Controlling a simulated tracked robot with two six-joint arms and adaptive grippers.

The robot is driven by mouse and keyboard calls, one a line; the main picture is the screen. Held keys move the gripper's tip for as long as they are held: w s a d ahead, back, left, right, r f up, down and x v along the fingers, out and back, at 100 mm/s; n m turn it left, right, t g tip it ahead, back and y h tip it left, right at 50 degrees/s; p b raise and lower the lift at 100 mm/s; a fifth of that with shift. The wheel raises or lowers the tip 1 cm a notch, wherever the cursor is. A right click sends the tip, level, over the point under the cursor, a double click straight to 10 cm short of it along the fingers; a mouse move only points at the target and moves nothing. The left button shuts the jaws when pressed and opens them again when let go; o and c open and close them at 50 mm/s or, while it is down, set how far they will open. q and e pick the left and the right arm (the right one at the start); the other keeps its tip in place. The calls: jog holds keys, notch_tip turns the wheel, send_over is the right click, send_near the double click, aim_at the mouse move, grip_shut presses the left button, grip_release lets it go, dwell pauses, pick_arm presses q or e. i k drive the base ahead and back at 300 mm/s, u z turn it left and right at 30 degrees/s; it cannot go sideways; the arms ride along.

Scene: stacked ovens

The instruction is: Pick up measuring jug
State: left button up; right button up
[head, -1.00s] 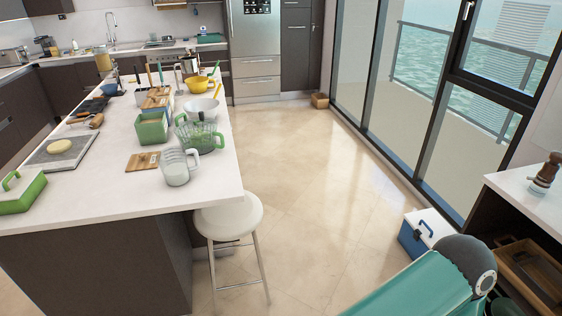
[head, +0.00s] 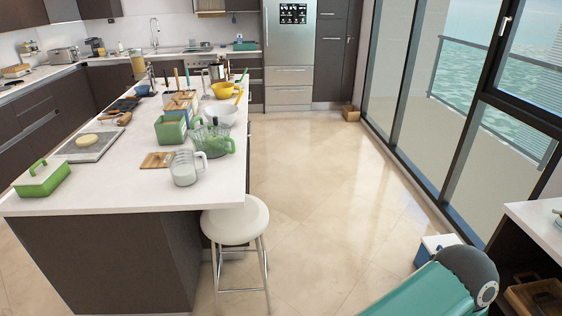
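The measuring jug (head: 184,170) is clear with a white handle and stands upright near the right edge of the white island counter (head: 105,197), at its near end. It seems to hold something whitish. A green-handled clear jug or bowl (head: 214,142) stands just behind it. Neither of my grippers shows in the head view. Only a teal and dark grey part of my own arm shows at the bottom right, far from the jug.
A white stool (head: 236,222) stands at the island's near right corner. A blue and white cooler (head: 436,246) is on the floor at right. The floor (head: 320,190) between is clear.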

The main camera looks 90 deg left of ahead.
aim_at(181, 164)
jog(key=z, duration=1.65)
jog(key=i, duration=0.1)
jog(key=u, duration=3)
jog(key=i, duration=0.25)
jog(key=u, duration=2.25)
jog(key=k, duration=0.55)
jog(key=u, duration=0.3)
jog(key=i, duration=1.85)
jog(key=z, duration=0.4)
